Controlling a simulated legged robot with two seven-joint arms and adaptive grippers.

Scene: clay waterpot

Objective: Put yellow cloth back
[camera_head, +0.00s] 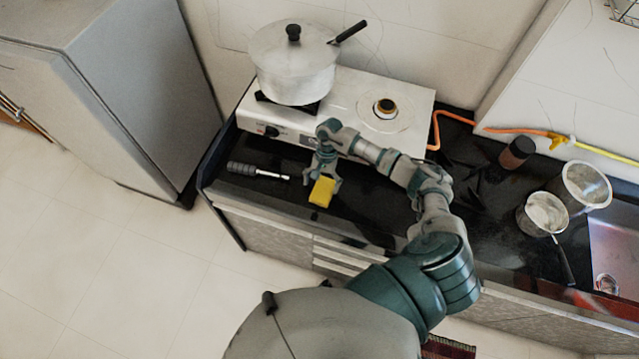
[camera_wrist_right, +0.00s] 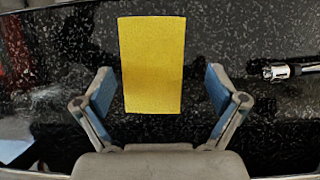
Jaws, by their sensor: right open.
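The yellow cloth (camera_head: 322,191) is a small flat rectangle on the black counter, close to its front edge and in front of the stove. My right gripper (camera_head: 324,176) reaches down over the counter right at the cloth. In the right wrist view, the cloth (camera_wrist_right: 152,62) lies ahead of and partly between the spread blue-padded fingers of the gripper (camera_wrist_right: 160,88). Dark counter shows between the cloth and each finger, and the jaws hold nothing. My left gripper is out of view.
A dark-handled tool (camera_head: 257,171) lies left of the cloth. A white stove (camera_head: 345,95) carries a lidded pot (camera_head: 293,72) behind. Metal vessels (camera_head: 586,186) and a dark jar (camera_head: 517,152) stand at right, near a sink. An orange hose (camera_head: 510,131) runs along the back.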

